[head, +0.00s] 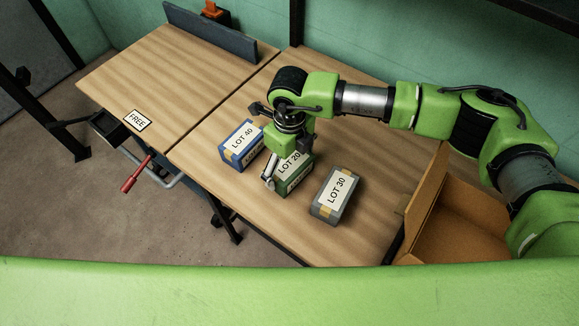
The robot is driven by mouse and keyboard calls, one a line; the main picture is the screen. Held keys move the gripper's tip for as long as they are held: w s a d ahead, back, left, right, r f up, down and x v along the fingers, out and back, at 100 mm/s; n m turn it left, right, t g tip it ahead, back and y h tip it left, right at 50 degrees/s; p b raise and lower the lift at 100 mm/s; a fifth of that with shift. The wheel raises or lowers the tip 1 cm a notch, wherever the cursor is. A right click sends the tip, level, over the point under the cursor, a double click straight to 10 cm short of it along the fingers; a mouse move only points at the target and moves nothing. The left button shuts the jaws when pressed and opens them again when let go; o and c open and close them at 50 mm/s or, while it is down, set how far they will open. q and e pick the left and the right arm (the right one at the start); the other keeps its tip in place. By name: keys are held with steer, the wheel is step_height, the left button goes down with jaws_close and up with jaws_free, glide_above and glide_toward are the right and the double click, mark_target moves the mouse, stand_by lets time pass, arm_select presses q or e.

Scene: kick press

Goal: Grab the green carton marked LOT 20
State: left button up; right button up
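The green carton marked LOT 20 (294,181) stands on the wooden table, between a blue carton and a grey carton. My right gripper (283,176) points down over it and covers part of its top and label. One grey finger shows along the carton's left side, close to it. The other finger is hidden, so I cannot tell whether the fingers press on the carton. The carton appears to rest on the table. My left gripper is not in view.
The blue LOT 40 carton (240,146) stands close on the left, and the grey LOT 30 carton (334,196) on the right. An open cardboard box (428,192) is at the table's right. The left table half, with a FREE label (137,120), is mostly clear. A red-handled lever (135,175) sticks out below.

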mark_target(289, 162)
steer(key=c, duration=0.8)
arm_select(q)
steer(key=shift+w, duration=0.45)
arm_select(e)
steer(key=shift+o, duration=0.2)
steer(key=shift+r, duration=0.1)
steer(key=shift+r, duration=0.4)
step_height(289, 162, up, 2)
steer(key=shift+r+b, duration=0.15)
steer(key=shift+b, duration=0.4)
arm_select(q)
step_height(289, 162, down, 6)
steer(key=b, duration=0.5)
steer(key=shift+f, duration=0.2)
arm_select(e)
steer(key=s+d+r, duration=0.3)
steer(key=s+r, duration=0.2)
steer(key=s, duration=0.1)
steer(key=s+d+r, duration=0.2)
steer(key=s+r, duration=0.3)
steer(key=s, duration=0.1)
steer(key=shift+s+d, duration=0.4)
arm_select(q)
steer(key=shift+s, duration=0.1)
arm_select(e)
steer(key=shift+f, duration=0.1)
